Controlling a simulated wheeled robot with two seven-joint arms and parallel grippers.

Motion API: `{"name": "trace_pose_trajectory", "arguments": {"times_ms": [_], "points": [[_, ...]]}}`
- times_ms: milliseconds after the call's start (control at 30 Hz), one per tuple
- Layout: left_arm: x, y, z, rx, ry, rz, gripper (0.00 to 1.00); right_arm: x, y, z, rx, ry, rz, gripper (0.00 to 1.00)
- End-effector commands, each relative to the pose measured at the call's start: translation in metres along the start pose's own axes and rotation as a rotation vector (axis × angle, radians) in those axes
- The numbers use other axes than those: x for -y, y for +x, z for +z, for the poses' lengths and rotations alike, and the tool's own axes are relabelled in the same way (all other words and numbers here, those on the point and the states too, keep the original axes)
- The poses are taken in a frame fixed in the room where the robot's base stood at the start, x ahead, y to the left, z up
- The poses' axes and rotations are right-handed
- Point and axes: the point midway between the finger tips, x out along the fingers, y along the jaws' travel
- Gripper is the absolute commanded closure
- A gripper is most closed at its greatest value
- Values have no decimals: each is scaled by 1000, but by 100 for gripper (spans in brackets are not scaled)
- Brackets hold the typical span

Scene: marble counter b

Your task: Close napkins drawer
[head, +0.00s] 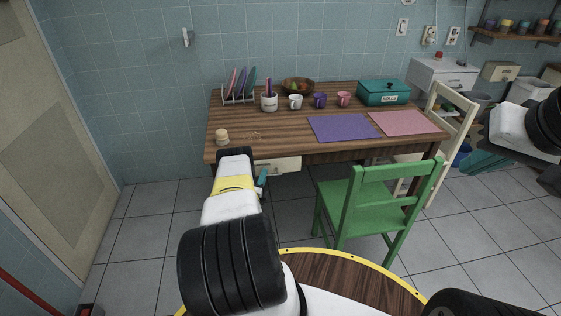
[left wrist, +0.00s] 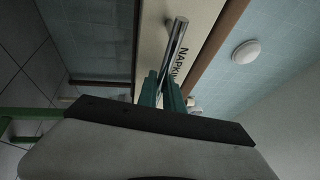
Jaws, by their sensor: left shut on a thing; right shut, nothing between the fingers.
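The napkins drawer (head: 282,165) has a cream front under the left part of the wooden table's front edge. In the left wrist view its front (left wrist: 205,18) carries a partly hidden "NAPKIN" label and a silver bar handle (left wrist: 175,42). My left gripper (head: 262,178) is at the drawer front. Its teal fingers, also in the left wrist view (left wrist: 162,88), are shut on the handle. How far the drawer stands out is hard to tell. My right gripper (head: 478,164) is shut and empty at the far right, away from the drawer.
The wooden table (head: 270,148) holds a plate rack, cups, a fruit bowl, a teal box (head: 384,93) and purple (head: 345,127) and pink (head: 405,122) mats. A green chair (head: 385,195) stands in front, right of the drawer. A cream chair (head: 455,105) stands at the right end.

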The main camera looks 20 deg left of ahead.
Motion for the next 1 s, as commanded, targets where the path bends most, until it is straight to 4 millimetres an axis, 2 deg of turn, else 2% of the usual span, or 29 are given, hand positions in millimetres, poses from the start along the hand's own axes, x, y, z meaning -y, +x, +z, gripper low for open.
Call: {"name": "trace_pose_trajectory", "arguments": {"times_ms": [267, 600, 900, 933, 967, 1000], "points": [[-1, 0, 1, 0, 0, 3, 100, 0, 0, 0, 0, 0, 0, 100], [-9, 34, 15, 1, 1, 3, 100, 0, 0, 0, 0, 0, 0, 100], [-9, 37, 17, 3, 0, 5, 100, 0, 0, 0, 0, 0, 0, 100], [-9, 37, 17, 3, 0, 5, 85, 0, 0, 0, 0, 0, 0, 100], [-9, 37, 17, 4, 0, 5, 80, 0, 0, 0, 0, 0, 0, 100], [-9, 37, 17, 3, 0, 4, 80, 0, 0, 0, 0, 0, 0, 100]]}}
